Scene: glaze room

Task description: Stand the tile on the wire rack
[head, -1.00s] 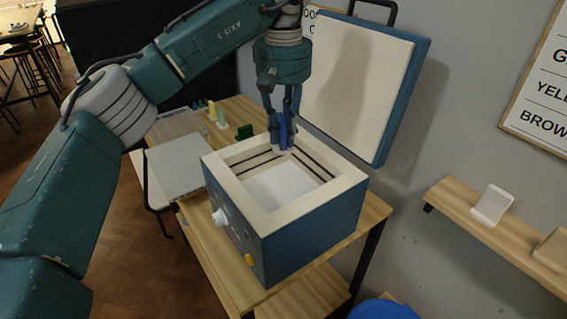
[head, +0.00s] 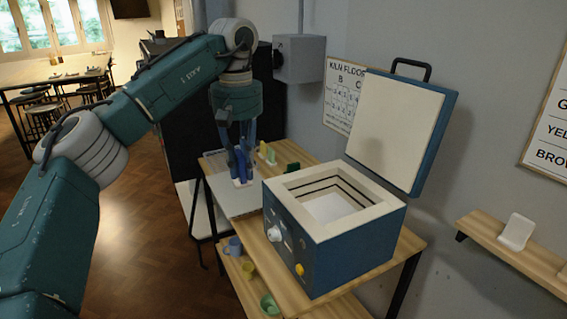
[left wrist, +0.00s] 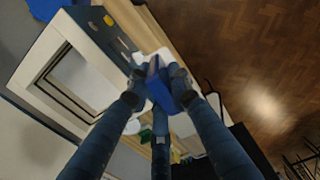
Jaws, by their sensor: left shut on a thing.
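My left gripper (head: 240,176) is shut on a blue tile (left wrist: 163,92), which also shows between the fingers in the head view (head: 240,164). It holds the tile upright, to the left of the open kiln and over a pale grey surface (head: 238,203). I cannot tell whether the tile touches anything below. A small white patch shows just under the fingertips. My right gripper is not in view.
The blue kiln (head: 340,250) stands on a wooden table (head: 400,252), its lid (head: 398,130) raised. Small yellow (head: 268,153) and green (head: 292,168) pieces stand behind the gripper. Cups sit on a lower shelf (head: 240,282). A wall shelf (head: 510,252) is at right.

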